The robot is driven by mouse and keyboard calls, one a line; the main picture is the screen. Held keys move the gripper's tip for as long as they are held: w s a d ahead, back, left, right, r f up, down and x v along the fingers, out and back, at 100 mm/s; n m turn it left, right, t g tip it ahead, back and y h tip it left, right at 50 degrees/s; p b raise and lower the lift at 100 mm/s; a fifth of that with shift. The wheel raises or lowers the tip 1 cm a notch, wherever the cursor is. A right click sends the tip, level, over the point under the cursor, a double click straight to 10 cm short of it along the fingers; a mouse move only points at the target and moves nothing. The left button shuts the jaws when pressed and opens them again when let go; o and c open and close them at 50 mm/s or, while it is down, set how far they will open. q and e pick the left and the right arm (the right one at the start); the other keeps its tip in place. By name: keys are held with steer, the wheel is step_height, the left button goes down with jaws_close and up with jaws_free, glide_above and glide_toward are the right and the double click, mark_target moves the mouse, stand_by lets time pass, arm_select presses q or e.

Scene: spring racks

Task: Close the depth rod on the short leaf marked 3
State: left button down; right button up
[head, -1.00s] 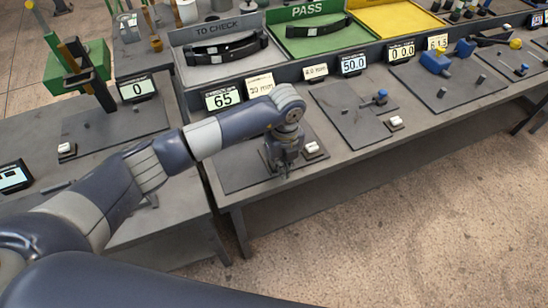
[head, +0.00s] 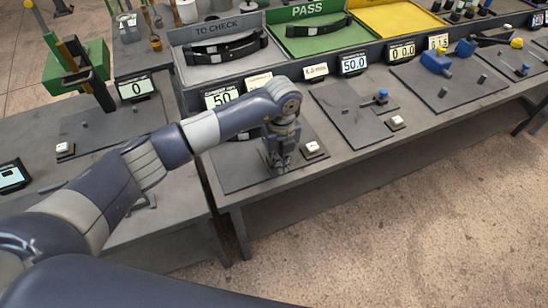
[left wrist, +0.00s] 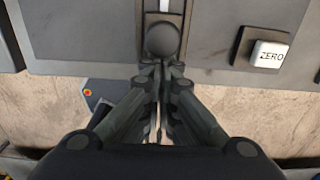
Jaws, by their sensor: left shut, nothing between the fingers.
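My left gripper (head: 279,158) is shut and empty, low over the front of the gauge plate (head: 232,168). In the left wrist view its shut fingers (left wrist: 160,72) point at a round dark knob (left wrist: 162,40) on a slide with a light strip. The fingertips are right beside the knob; I cannot tell if they touch. The gauge's display (head: 221,98) shows 50, partly covered by my arm. I cannot make out a leaf marked 3 at this gauge; my arm and gripper hide much of the plate. My right gripper is not in view.
A white ZERO button (head: 312,148) sits right of the gripper; it also shows in the left wrist view (left wrist: 269,55). Behind are a TO CHECK tray (head: 184,70) and a green PASS tray (head: 290,45), each with dark leaves. Another gauge plate (head: 350,118) lies to the right.

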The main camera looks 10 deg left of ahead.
arm_select(q)
steer(key=shift+w+a+b, duration=0.55)
steer(key=shift+w+a, duration=0.05)
steer(key=shift+w, duration=0.4)
steer(key=shift+w+a+r, duration=0.1)
steer(key=shift+a+r, duration=0.05)
stand_by(0.3)
steer(key=shift+r, duration=0.1)
stand_by(0.4)
steer(key=shift+r+p, duration=0.7)
steer(key=shift+r, duration=0.25)
steer(key=r+p, duration=0.1)
steer(key=r, duration=0.1)
steer(key=r+p, duration=0.2)
steer(key=shift+s+r, duration=0.2)
steer(key=shift+r, duration=0.1)
steer(key=shift+d, duration=0.25)
